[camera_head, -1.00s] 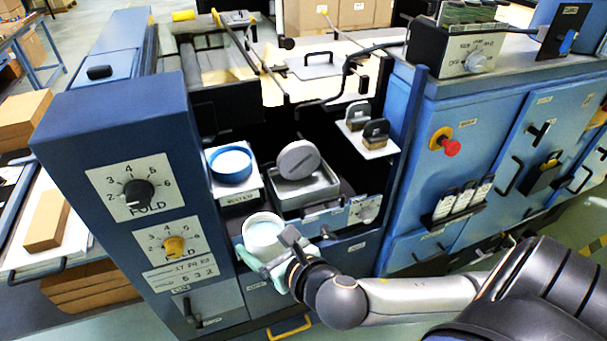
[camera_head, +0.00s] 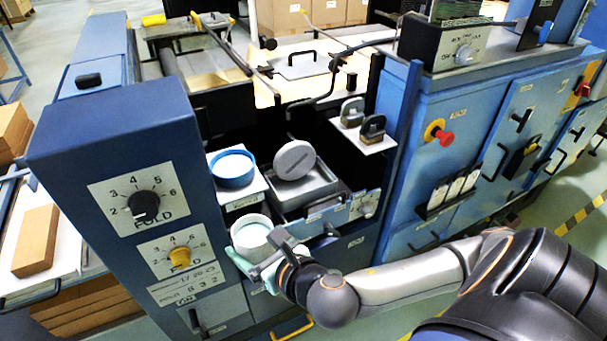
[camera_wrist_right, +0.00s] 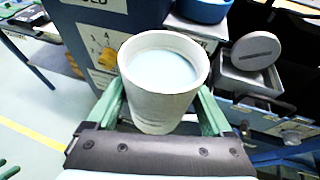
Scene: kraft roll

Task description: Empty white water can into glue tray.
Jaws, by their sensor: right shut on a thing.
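The white water can (camera_head: 252,236) is held upright in my right gripper (camera_head: 262,268), in front of the machine and left of the tray. In the right wrist view the white can (camera_wrist_right: 164,80) stands between the green fingers, with pale blue liquid near its rim. The glue tray (camera_head: 305,190) is a grey metal tray set in the machine, behind and right of the can. A round grey slotted disc (camera_head: 295,160) stands tilted at its back; both also show in the right wrist view. My left gripper is not in view.
A blue-rimmed round pot (camera_head: 233,168) stands on a ledge left of the tray. Two dark-handled blocks (camera_head: 372,128) sit on a shelf to the right. The blue dial cabinet (camera_head: 120,140) rises close to the can's left.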

